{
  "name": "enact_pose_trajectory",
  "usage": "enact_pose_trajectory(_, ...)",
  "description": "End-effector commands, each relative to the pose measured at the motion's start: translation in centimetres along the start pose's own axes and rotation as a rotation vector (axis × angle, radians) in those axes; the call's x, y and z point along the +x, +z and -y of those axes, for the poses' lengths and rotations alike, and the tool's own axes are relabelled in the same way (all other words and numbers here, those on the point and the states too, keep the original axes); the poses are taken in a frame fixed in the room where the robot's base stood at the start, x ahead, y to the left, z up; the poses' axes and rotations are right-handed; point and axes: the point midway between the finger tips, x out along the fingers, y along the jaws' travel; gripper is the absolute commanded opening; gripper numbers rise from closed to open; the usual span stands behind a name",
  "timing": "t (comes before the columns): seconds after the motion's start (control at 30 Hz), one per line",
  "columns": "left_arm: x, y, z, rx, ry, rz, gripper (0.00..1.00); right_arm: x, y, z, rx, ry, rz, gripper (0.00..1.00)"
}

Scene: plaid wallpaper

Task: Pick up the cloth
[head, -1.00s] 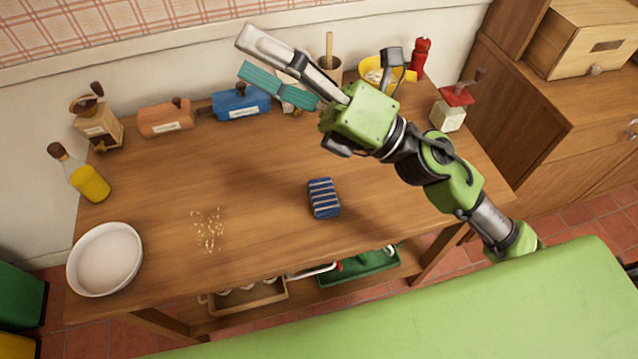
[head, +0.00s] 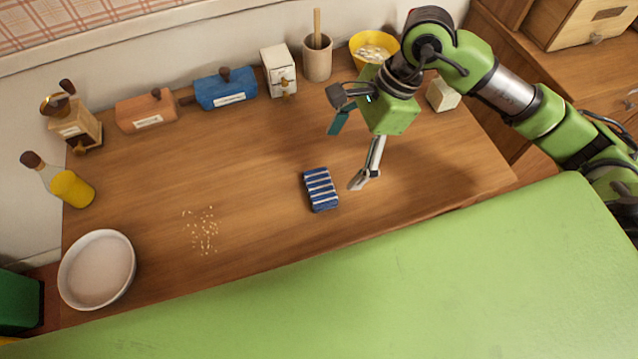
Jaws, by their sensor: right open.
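The cloth (head: 321,189) is a small folded blue piece with white stripes. It lies flat on the wooden table (head: 260,150), right of the middle. My right gripper (head: 348,158) is open and empty, above and just to the right of the cloth. One pale finger reaches down beside the cloth's right edge, and the teal-tipped finger is further back. The frame does not show contact with the cloth. My left gripper is not in view.
Crumbs (head: 202,230) lie left of the cloth. A white bowl (head: 97,270) and an oil bottle (head: 62,182) stand at the left. A grinder (head: 76,125), an orange box (head: 146,112), a blue box (head: 226,90), a utensil pot (head: 317,60) and a yellow bowl (head: 372,47) line the back.

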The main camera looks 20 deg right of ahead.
Motion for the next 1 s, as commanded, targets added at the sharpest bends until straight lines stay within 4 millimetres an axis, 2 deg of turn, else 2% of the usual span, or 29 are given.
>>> enact_pose_trajectory(0.1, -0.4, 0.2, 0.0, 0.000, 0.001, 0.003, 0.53, 2.4, 0.2, -0.2, 0.002, 0.005, 0.003, 0.81)
enact_pose_trajectory(0.2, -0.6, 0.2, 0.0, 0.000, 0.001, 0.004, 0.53, 3.9, 0.2, -0.1, 0.002, 0.003, 0.004, 0.81)
enact_pose_trajectory(0.47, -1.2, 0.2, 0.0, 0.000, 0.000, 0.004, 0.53, 5.8, 0.5, -0.2, 0.001, 0.003, 0.006, 0.81)
enact_pose_trajectory(0.6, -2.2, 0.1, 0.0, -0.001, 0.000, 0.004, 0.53, 7.8, 1.0, -0.5, 0.003, 0.005, 0.006, 0.81)
enact_pose_trajectory(0.7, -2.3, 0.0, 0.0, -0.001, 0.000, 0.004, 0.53, 9.3, 0.9, -0.4, 0.003, 0.002, 0.006, 0.81)
enact_pose_trajectory(0.8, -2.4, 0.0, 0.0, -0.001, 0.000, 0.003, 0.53, 10.1, 0.8, -0.4, 0.003, 0.002, 0.004, 0.81)
enact_pose_trajectory(1.0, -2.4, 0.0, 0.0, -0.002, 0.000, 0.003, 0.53, 10.3, 0.8, -0.3, 0.001, 0.000, 0.004, 0.81)
